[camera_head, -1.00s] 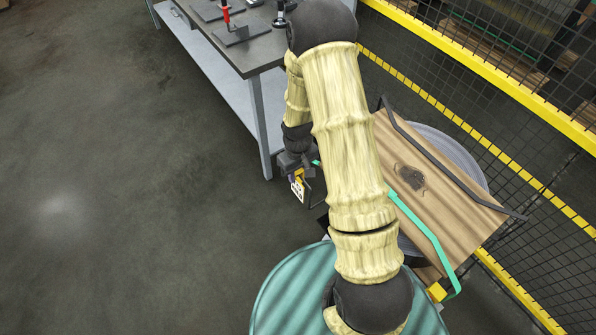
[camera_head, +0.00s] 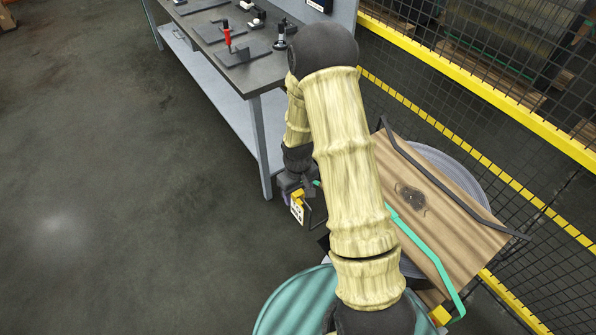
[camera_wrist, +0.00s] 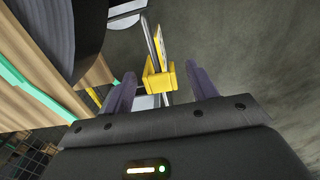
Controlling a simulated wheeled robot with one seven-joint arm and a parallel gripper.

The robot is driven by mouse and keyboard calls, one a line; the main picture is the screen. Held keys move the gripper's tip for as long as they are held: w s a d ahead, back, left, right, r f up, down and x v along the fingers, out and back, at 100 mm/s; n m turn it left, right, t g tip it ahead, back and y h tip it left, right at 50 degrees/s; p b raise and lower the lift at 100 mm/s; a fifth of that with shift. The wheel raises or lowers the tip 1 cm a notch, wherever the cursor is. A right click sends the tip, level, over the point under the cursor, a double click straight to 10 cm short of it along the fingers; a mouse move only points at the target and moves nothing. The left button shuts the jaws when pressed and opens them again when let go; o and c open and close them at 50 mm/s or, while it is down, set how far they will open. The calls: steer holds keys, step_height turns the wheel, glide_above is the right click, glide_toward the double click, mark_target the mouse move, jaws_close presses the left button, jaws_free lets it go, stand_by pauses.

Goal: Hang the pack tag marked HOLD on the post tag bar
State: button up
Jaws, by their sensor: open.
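My gripper (camera_wrist: 160,85) is open in the wrist view, with its two purple fingers apart. A yellow clip (camera_wrist: 158,82) lies between the fingertips, with clear gaps at both sides. A thin tag plate, seen nearly edge-on, and a grey bar (camera_wrist: 152,38) extend beyond the clip. In the head view, my gripper (camera_head: 290,193) is beside a white tag (camera_head: 297,211) with dark marks and a yellow top. The marks are too small to read. A thin dark bar (camera_head: 317,224) runs close to the tag; whether the clip rests on it I cannot tell.
A steel workbench (camera_head: 235,66) with a red-handled tool (camera_head: 227,35) stands behind. A wooden board (camera_head: 440,200) with dark rails and a green strap (camera_head: 430,255) is at right. A teal round top (camera_head: 290,305) is in front. Yellow-railed mesh fencing (camera_head: 500,85) bounds the right. Floor at left is clear.

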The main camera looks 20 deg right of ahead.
step_height(320, 180, up, 16)
steer(key=b, duration=0.1)
steer(key=shift+r+b, duration=0.25)
steer(key=shift+b, duration=0.1)
steer(key=shift+s, duration=0.1)
stand_by(0.3)
steer(key=s+r+m+t, duration=0.2)
steer(key=s+r+m, duration=0.1)
steer(key=s, duration=0.9)
steer(key=shift+s+a+m+t, duration=0.25)
steer(key=shift+s+m+t, duration=0.05)
steer(key=shift+s, duration=0.1)
stand_by(0.9)
